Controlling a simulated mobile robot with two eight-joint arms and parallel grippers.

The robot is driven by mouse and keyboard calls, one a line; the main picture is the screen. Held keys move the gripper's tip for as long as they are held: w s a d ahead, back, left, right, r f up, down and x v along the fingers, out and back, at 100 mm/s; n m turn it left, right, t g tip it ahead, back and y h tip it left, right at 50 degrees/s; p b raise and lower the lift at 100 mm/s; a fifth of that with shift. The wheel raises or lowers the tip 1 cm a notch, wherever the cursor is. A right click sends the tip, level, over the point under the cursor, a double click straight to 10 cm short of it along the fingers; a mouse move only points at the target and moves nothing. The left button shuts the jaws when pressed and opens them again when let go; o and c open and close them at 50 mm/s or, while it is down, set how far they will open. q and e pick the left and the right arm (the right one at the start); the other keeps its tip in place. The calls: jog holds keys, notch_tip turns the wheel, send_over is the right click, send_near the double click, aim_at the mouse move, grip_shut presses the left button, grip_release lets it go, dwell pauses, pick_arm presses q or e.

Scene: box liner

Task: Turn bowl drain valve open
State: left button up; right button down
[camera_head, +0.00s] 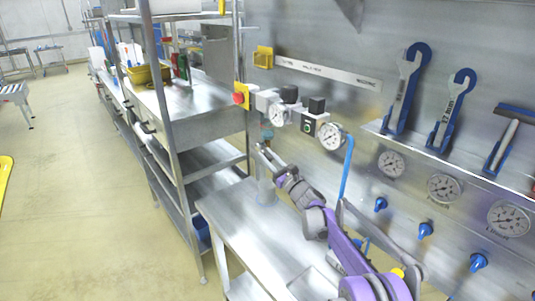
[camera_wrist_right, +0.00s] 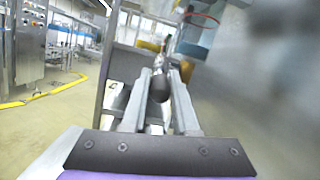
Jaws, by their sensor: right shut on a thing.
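My right gripper (camera_head: 264,152) reaches up from the lower right in the head view. Its fingertips are just under the filter unit (camera_head: 267,103) on the wall. In the right wrist view, my right gripper (camera_wrist_right: 161,76) has its two grey fingers on either side of a small dark rounded part (camera_wrist_right: 160,88), which looks like the bowl drain valve. The gripper is shut on it. A teal-tinted bowl (camera_head: 267,133) shows partly above the fingertips. The valve's turn position cannot be told. My left gripper is not in view.
A clear cylinder (camera_head: 265,190) stands on the steel bench (camera_head: 240,215) below the gripper. Gauges (camera_head: 330,136), a blue hose (camera_head: 347,168) and a red button (camera_head: 239,98) are close by. Wrenches (camera_head: 405,88) hang at right. A steel shelf rack (camera_head: 180,130) stands left; floor beyond is open.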

jog(key=shift+w+a+f+t+y, duration=0.15)
jog(key=shift+f+t+y, duration=0.2)
jog(key=shift+t+y, duration=0.3)
jog(key=shift+w+a+f+t+y, duration=0.15)
jog(key=shift+f+t+y, duration=0.25)
jog(key=shift+t, duration=0.35)
jog(key=shift+d, duration=0.1)
